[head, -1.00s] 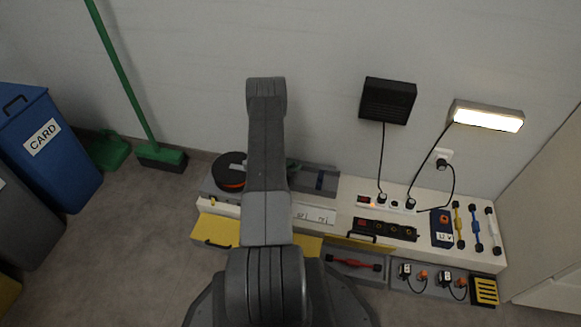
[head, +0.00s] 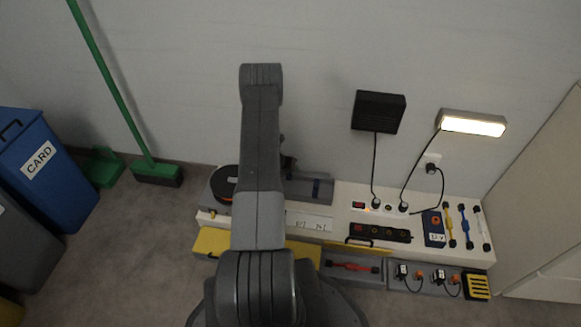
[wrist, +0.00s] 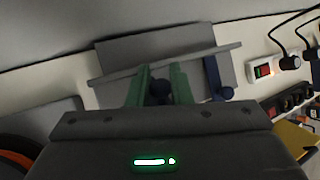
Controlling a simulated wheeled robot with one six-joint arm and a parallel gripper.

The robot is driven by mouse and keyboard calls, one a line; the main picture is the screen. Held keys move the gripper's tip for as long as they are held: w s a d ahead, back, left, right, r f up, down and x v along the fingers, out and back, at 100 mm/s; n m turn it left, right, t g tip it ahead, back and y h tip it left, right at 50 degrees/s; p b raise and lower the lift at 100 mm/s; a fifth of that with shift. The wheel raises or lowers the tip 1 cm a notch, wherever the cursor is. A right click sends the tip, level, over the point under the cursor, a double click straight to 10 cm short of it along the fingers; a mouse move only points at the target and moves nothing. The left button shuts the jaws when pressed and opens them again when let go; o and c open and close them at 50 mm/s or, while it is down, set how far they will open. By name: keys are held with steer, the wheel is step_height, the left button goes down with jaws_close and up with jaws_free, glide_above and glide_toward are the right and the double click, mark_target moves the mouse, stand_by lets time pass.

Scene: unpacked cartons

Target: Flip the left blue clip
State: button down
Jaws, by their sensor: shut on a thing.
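My gripper (wrist: 161,84), with green fingers, is shut on the left blue clip. The clip's dark round knob (wrist: 160,89) shows between the fingers, while the rest of it is mostly hidden. A second blue clip (wrist: 213,78) with a round knob lies to the right, apart from the fingers. Both are at a grey board (wrist: 125,50) with a grey bar across its front. In the head view, my arm hides the left clip, and the right blue clip (head: 317,188) shows on the board.
A dark round reel with orange (head: 224,183) stands left of the board. A lit red switch on a socket strip (wrist: 265,70), with black plugs and cables, lies to the right. The wall is close behind. Yellow (head: 450,222), blue and white handles lie farther right.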

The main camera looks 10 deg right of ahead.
steer(key=shift+w+g+y+p, duration=0.1)
steer(key=shift+g+y+p, duration=0.2)
steer(key=shift+g+p, duration=0.1)
stand_by(0.4)
steer(key=c, duration=1.3)
jaws_free()
steer(key=shift+c, duration=0.2)
steer(key=shift+r, duration=0.1)
steer(key=p+v, duration=0.3)
steer(key=v, duration=1)
steer(key=shift+a+r, duration=0.2)
steer(key=shift+f, duration=0.1)
steer(key=b+x, duration=0.3)
steer(key=x, duration=1)
steer(key=shift+d+f, duration=0.25)
